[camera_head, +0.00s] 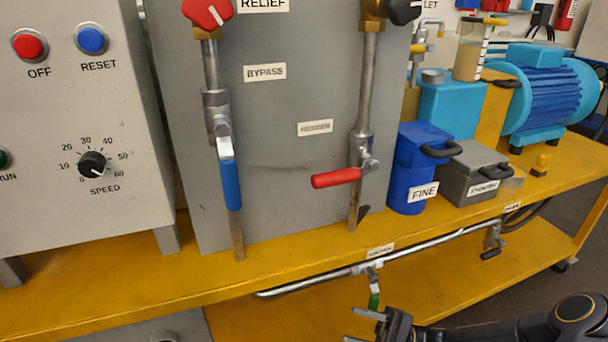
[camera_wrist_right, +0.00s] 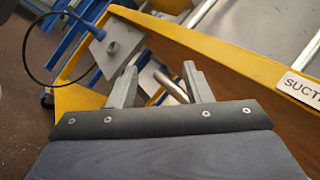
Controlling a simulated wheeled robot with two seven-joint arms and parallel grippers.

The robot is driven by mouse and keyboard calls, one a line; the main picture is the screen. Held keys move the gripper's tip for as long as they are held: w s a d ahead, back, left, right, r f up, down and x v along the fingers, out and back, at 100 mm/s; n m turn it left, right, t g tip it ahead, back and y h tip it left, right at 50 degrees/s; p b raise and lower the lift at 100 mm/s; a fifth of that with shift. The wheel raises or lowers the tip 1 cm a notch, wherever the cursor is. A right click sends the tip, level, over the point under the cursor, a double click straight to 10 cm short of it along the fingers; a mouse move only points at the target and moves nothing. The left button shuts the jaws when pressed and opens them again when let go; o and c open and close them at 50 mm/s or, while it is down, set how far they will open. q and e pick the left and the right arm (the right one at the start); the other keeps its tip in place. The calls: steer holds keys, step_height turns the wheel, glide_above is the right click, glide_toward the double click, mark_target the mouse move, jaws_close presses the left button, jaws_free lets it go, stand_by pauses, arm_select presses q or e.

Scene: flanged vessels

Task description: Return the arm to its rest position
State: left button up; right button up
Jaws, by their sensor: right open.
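My right gripper (camera_head: 362,327) is at the bottom of the head view, in front of the yellow bench's lower pipe. It is open, and its dark arm comes in from the lower right. In the right wrist view the two grey fingers (camera_wrist_right: 158,88) are apart. A metal rod-like part shows between or behind them; I cannot tell how far away it is. A small valve with a green handle (camera_head: 374,298) hangs from the pipe just above the gripper in the head view. My left gripper is not in view.
The yellow bench (camera_head: 300,232) carries a grey panel with a blue-handled valve (camera_head: 230,185) and a red-handled valve (camera_head: 337,178). A blue FINE vessel (camera_head: 411,170), a grey vessel (camera_head: 470,172) and a blue motor (camera_head: 550,95) stand at right. A pipe (camera_head: 420,246) runs below the bench edge.

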steer(key=s+d+r+n+t+h, duration=0.2)
steer(key=s+d+r+n+h, duration=0.3)
steer(key=s+h, duration=0.4)
steer(key=s+d+r+n+t+h, duration=0.2)
steer(key=s+d+r+h, duration=0.2)
steer(key=s+r+h, duration=0.4)
step_height(320, 180, up, 32)
steer(key=s+h+p, duration=0.1)
steer(key=p, duration=3.2)
steer(key=shift+a+h+p, duration=0.15)
steer(key=shift+h+p, duration=0.15)
steer(key=shift+c, duration=0.3)
